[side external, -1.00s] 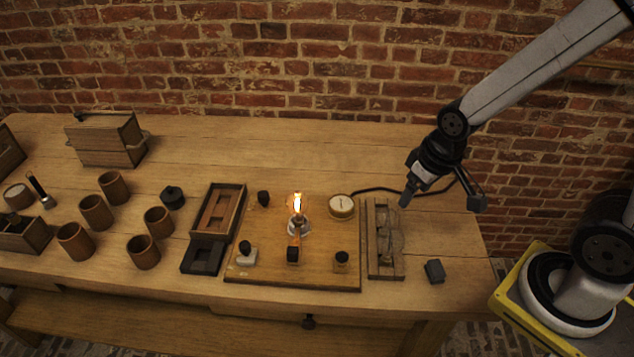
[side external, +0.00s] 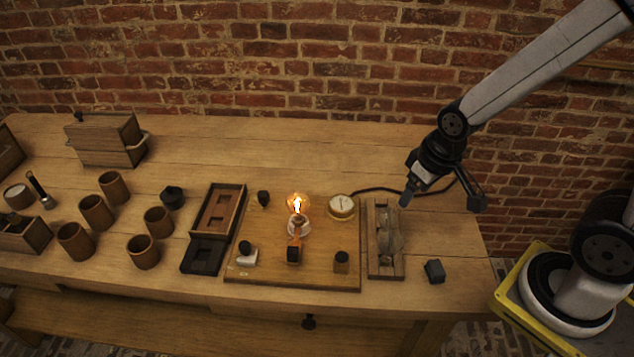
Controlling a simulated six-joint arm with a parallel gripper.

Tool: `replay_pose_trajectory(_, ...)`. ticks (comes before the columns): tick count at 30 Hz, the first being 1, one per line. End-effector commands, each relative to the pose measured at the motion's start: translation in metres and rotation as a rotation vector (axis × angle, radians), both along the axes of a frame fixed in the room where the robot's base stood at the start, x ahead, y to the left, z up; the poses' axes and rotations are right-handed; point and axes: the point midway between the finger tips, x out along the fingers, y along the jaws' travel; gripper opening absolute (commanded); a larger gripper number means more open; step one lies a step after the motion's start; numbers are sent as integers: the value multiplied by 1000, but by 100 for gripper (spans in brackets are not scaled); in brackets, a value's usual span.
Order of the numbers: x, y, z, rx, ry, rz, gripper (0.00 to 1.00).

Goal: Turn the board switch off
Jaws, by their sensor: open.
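The wooden board (side external: 262,277) lies near the front of the table. A bulb (side external: 298,205) on it is lit. Near the board's front edge are a white-based part with a black knob (side external: 246,255), a black block on a wooden piece (side external: 293,252) and a dark-topped post (side external: 341,260). I cannot tell for certain which of these is the switch. My gripper (side external: 440,198) is open and empty, in the air to the right of the board, above the right part of the table.
A wooden tray with a clear glass piece (side external: 388,245) stands just right of the board. A round dial (side external: 341,206) sits at the board's back right, with a black cable behind. A small dark block (side external: 434,271) lies right. Several wooden cups (side external: 97,212) stand left.

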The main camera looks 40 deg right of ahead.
Motion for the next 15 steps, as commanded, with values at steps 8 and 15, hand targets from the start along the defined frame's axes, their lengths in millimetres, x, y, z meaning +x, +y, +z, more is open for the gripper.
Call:
replay_pose_trajectory(8, 14, 6, 1, 4, 8, 1, 73)
replay_pose_trajectory(15, 59, 28, 2, 17, 39, -3, 73)
